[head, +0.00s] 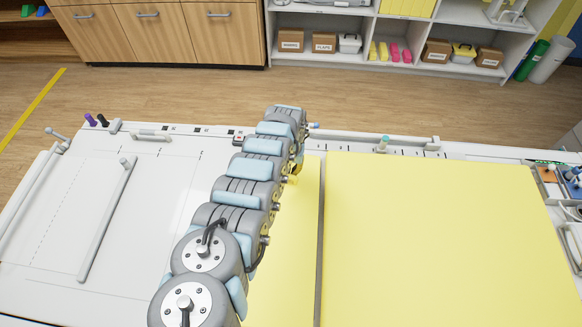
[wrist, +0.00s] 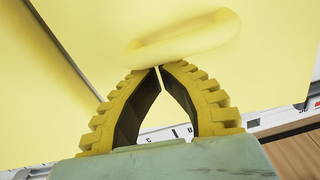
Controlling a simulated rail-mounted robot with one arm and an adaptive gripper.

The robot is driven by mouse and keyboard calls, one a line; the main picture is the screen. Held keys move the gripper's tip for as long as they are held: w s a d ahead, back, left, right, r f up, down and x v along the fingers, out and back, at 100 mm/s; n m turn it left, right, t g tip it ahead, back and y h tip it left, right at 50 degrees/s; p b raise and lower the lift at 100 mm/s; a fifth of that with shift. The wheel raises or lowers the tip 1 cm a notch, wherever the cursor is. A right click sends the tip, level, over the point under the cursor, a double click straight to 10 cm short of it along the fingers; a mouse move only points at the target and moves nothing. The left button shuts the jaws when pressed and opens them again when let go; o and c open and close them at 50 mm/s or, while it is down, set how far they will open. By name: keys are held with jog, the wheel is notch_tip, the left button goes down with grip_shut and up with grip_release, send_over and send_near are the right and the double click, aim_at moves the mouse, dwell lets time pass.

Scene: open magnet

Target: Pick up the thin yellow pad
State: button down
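In the wrist view a thin, rounded yellow piece (wrist: 182,42), like a flattened ring or a pad with a raised rim, shows just beyond my fingertips. My gripper (wrist: 160,69) has yellow ribbed fingers with dark inner faces. Its tips come together with only a narrow slit between them, at the near edge of the rounded piece. I cannot tell whether the tips touch or pinch it.
A broad yellow surface (head: 440,235) covers the right of the table, with a yellow strip (head: 285,270) left of a dark seam. The white table part (head: 60,225) carries a grey bar (head: 106,220). A tray of small items (head: 562,185) stands at the right edge. Shelves stand behind.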

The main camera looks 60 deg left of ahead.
aim_at(289, 178)
jog(key=shift+s+d+r+p, duration=0.2)
jog(key=shift+s+d+p, duration=0.45)
jog(key=shift+p, duration=1.25)
jog(key=shift+s+d+r+p, duration=0.15)
jog(key=shift+s+d+p, duration=0.4)
jog(key=shift+p, duration=1.3)
jog(key=shift+s+d+p, duration=0.2)
jog(key=shift+d+p, duration=0.4)
jog(key=shift+p, duration=0.25)
jog(key=shift+s+d+f+p, duration=0.2)
jog(key=shift+f+p, duration=0.05)
jog(key=shift+p, duration=0.05)
jog(key=shift+f, duration=0.1)
